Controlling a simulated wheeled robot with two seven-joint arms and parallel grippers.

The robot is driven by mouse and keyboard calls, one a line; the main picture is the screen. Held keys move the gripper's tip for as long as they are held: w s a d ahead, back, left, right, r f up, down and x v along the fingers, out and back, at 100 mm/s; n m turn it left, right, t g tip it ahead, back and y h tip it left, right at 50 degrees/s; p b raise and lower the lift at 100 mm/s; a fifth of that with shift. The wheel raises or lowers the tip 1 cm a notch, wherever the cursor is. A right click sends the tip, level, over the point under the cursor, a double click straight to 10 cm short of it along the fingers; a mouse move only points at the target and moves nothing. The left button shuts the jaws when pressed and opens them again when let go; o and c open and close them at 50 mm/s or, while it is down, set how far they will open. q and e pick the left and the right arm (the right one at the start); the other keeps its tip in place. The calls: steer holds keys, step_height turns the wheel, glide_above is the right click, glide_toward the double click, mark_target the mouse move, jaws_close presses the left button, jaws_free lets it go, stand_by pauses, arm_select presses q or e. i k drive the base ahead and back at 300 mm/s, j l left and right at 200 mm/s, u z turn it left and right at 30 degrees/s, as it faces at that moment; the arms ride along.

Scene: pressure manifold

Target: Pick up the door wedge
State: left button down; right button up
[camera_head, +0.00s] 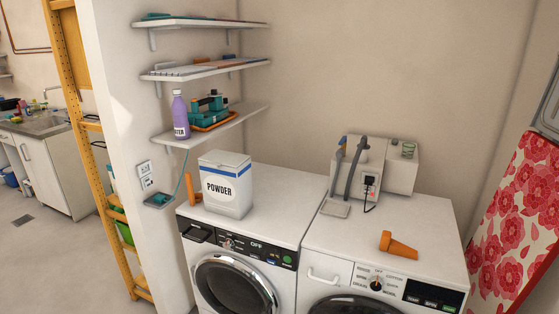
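An orange door wedge (400,247) lies on the white top of the right-hand washing machine (428,216), near its front edge. It has a thicker block at its left end and tapers to the right. Nothing touches it from above. Neither of my grippers is in view.
A powder box (225,185) stands on the left machine, with an orange object (194,188) partly hidden behind it. A grey-white box with hoses (401,168) stands at the back of the right machine. Shelves (208,69) hang at left; a floral panel (517,220) stands at right. The top around the wedge is mostly clear.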

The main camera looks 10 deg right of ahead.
mark_target(396, 248)
steer(key=z, duration=1)
